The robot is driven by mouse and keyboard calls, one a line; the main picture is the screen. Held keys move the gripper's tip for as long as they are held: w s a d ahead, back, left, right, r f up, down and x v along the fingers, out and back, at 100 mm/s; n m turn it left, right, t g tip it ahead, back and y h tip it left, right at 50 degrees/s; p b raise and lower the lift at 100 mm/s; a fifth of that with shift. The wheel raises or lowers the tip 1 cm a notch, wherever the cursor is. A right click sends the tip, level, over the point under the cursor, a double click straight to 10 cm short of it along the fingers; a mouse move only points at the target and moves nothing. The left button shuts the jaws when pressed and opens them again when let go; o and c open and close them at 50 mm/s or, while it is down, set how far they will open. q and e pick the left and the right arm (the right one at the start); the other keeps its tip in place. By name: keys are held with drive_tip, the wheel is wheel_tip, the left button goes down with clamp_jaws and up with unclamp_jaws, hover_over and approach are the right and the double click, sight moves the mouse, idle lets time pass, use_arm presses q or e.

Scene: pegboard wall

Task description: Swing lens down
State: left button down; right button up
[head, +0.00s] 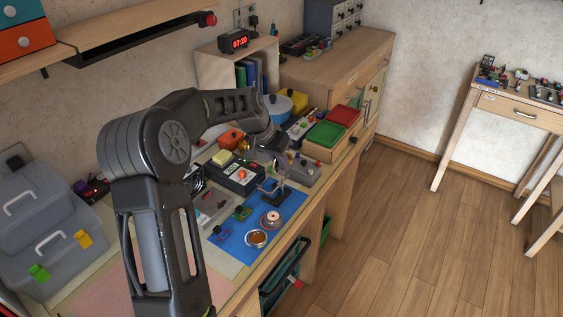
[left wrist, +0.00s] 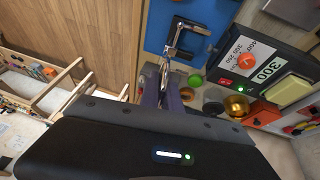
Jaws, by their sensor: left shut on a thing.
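A small metal stand (head: 279,190) rises from the blue mat (head: 262,222) on the workbench. In the left wrist view the stand's bracket (left wrist: 182,38) shows over the blue mat (left wrist: 212,12). My left gripper (head: 281,167) reaches down from above to the top of the stand. In the left wrist view, its fingers (left wrist: 164,88) are closed around a thin silvery part at the stand, apparently the lens edge-on. The lens is mostly hidden by the fingers, so its tilt cannot be told. My right gripper is not in view.
A black station with a dial (head: 236,174) stands left of the stand. A copper-coloured dish (head: 256,238) and a round spool (head: 271,220) sit on the mat in front. Red (head: 343,116) and green (head: 326,134) bins stand behind. Open floor lies right of the bench edge.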

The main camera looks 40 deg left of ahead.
use_arm(q)
drive_tip(key=shift+a, duration=0.1)
idle(0.8)
drive_tip(key=shift+a+f+n+h, duration=0.25)
drive_tip(key=shift+a+h, duration=0.2)
drive_tip(key=shift+h, duration=0.65)
drive_tip(key=shift+a+f+n+h, duration=0.2)
drive_tip(key=shift+a+n+h, duration=0.15)
drive_tip(key=shift+h, duration=0.75)
drive_tip(key=shift+a+f+n+h, duration=0.2)
drive_tip(key=shift+a+h, duration=0.3)
drive_tip(key=shift+h, duration=0.6)
drive_tip(key=shift+t, duration=0.3)
drive_tip(key=c, duration=1.6)
unclamp_jaws()
drive_tip(key=shift+o, duration=0.2)
drive_tip(key=shift+s, duration=0.1)
